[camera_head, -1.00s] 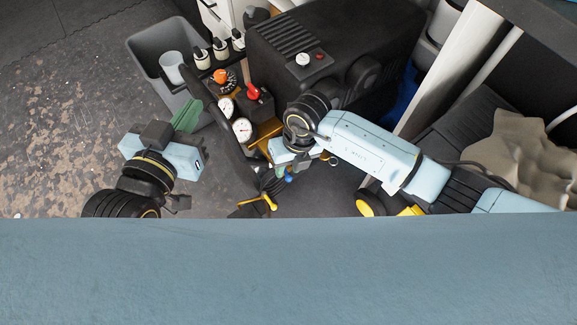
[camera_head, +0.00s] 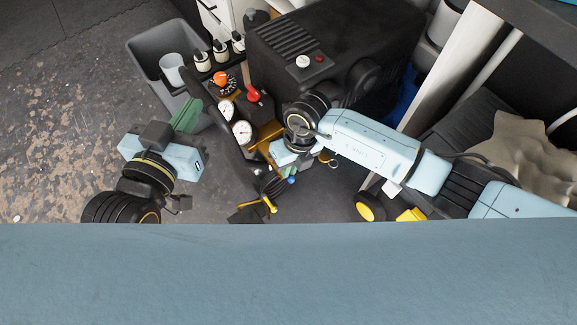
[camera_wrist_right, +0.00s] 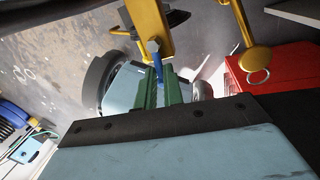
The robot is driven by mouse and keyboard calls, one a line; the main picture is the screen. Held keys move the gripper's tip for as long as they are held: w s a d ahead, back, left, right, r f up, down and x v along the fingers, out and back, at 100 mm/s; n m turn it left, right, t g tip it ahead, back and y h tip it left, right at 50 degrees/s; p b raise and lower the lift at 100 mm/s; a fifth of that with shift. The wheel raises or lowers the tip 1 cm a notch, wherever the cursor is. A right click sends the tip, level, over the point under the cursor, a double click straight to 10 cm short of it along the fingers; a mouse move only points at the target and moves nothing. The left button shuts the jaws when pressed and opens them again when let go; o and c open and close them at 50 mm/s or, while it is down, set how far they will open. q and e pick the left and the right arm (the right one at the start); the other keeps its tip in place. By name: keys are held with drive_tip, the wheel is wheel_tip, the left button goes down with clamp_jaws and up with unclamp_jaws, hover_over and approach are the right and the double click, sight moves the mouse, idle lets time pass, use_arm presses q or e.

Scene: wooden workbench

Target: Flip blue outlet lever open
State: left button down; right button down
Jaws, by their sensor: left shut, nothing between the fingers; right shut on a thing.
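The blue outlet lever (camera_head: 291,180) is a small blue piece beside the brass-coloured fitting, mostly hidden by my right gripper. In the right wrist view the blue lever (camera_wrist_right: 154,49) hangs below a yellow fitting (camera_wrist_right: 149,22) and meets the green fingertips. My right gripper (camera_wrist_right: 159,72) is shut on the blue lever there; it also shows in the head view (camera_head: 285,174), reaching down from the right, its fingertips hard to make out. My left gripper (camera_head: 187,114) is shut and empty, held over the floor at the left with its green fingers pointing up.
A black compressor-like machine (camera_head: 330,45) stands behind. Left of it, a panel carries gauges (camera_head: 242,131), a red knob (camera_head: 253,95) and an orange knob (camera_head: 221,78). A yellow handle (camera_head: 269,204) lies just below the right gripper. A grey bin (camera_head: 146,58) stands at back left.

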use_arm(q)
drive_tip(key=shift+r, duration=0.25)
use_arm(e)
drive_tip(key=shift+s+d+f+n, duration=0.15)
drive_tip(key=shift+d+n, duration=0.15)
drive_tip(key=shift+n, duration=0.5)
drive_tip(key=c, duration=1.5)
unclamp_jaws()
use_arm(q)
drive_tip(key=shift+d, duration=0.1)
